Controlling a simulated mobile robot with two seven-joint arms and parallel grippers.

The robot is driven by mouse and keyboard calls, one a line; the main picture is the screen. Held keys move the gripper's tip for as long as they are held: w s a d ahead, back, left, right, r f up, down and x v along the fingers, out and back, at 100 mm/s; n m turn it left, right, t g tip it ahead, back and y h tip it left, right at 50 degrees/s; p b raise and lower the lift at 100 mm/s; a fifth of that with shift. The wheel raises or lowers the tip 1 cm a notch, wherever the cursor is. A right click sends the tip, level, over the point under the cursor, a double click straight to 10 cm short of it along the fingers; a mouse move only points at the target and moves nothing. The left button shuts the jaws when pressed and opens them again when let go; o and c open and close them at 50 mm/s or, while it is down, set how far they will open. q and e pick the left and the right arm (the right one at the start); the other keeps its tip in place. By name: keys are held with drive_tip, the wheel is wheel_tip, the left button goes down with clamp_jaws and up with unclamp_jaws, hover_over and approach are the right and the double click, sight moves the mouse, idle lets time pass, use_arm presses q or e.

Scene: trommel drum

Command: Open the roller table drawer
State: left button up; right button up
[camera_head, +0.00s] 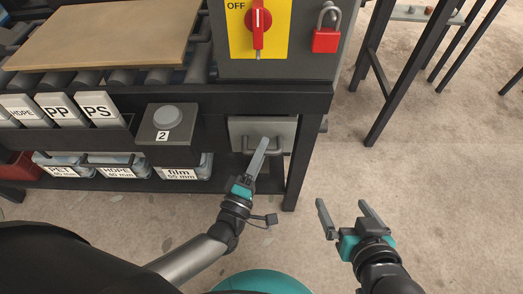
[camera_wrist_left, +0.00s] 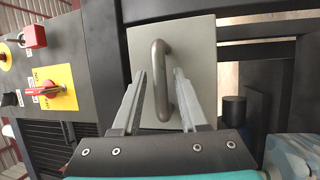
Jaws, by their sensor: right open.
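The roller table drawer has a light grey front (camera_head: 240,126) under the right end of the roller table (camera_head: 300,98). It looks shut. In the left wrist view the drawer front (camera_wrist_left: 200,40) fills the middle, with a grey bar handle (camera_wrist_left: 160,75) on it. My left gripper (camera_head: 264,142) is at the drawer front. In the left wrist view its fingers (camera_wrist_left: 160,78) stand apart, one on each side of the handle. A gap shows beside the handle, so it looks ungripped. My right gripper (camera_head: 343,204) is open and empty over the floor at the right.
A yellow switch plate with a red knob (camera_head: 257,28) and a red padlock (camera_head: 326,40) are above the drawer. A box marked 2 (camera_head: 167,124) and labelled bins (camera_head: 178,173) lie left of it. A dark table leg (camera_head: 298,165) stands right of it. The floor in front is clear.

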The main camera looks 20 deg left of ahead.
use_arm(q)
clamp_jaws()
idle(1.2)
